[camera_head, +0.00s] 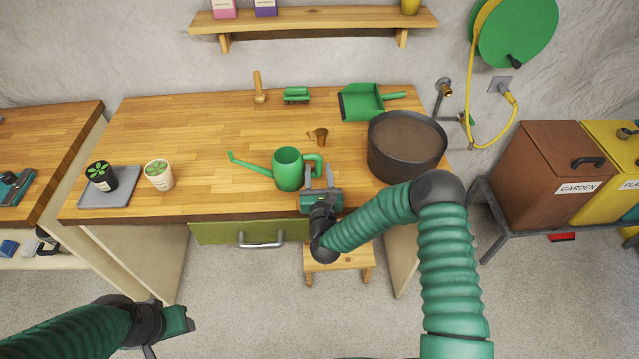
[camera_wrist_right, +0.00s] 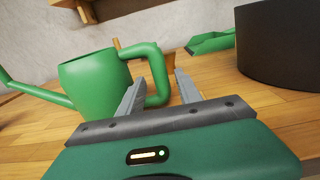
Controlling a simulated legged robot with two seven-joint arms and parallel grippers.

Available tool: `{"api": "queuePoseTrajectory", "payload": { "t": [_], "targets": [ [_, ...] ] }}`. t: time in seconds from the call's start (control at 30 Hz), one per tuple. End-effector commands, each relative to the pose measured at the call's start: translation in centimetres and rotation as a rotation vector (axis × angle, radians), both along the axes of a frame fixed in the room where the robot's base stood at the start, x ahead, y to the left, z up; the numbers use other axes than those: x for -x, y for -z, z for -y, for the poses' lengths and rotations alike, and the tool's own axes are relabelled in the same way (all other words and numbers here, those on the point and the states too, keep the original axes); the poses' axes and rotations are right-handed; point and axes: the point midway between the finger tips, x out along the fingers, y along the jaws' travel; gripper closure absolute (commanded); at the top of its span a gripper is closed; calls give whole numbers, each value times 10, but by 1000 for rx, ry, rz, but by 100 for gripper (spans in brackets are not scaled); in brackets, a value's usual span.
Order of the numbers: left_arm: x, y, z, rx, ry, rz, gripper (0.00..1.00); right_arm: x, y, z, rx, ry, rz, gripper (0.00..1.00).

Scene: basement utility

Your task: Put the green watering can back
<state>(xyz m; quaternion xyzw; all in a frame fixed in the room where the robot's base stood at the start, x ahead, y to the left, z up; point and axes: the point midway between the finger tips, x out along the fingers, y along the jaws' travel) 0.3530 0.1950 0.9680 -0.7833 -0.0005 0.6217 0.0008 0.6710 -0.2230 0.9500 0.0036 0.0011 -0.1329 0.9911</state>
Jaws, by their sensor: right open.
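The green watering can (camera_head: 288,170) stands upright on the wooden workbench (camera_head: 215,125), near its front edge, with its spout to the left and its handle to the right. My right gripper (camera_head: 319,176) is open at the handle. In the right wrist view, the handle of the watering can (camera_wrist_right: 95,85) shows between the two fingertips of my right gripper (camera_wrist_right: 159,78); I cannot tell whether they touch it. My left gripper (camera_head: 176,322) is low at the left, away from the bench and empty-looking; its fingers are not clear.
A big dark pot (camera_head: 405,155) stands right of the can. A small brown pot (camera_head: 320,136), brush (camera_head: 297,95) and dustpan (camera_head: 362,102) lie behind. Two potted plants are at left, one on a grey tray (camera_head: 120,195). A wall shelf (camera_head: 310,20) has free room in its middle.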

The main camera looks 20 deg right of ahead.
Motion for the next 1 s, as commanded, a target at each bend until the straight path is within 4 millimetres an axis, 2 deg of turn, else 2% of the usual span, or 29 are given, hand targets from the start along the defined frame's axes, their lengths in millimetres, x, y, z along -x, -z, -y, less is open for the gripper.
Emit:
{"api": "queuePoseTrajectory", "payload": {
  "t": [0.2, 0.4, 0.57, 1.0],
  "targets": [
    [0, 10, 0, 0, 0, 0, 55, 55, 3, -15, -3, -3, -4, 59],
    [0, 14, 0, 0, 0, 0, 55, 91, 2, -25, -2, -1, -3, 59],
    [0, 15, 0, 0, 0, 0, 55, 100, 0, -27, -1, 0, 0, 59],
    [0, 14, 0, 0, 0, 0, 55, 99, 0, -27, -1, 0, 0, 59]
  ]
}}
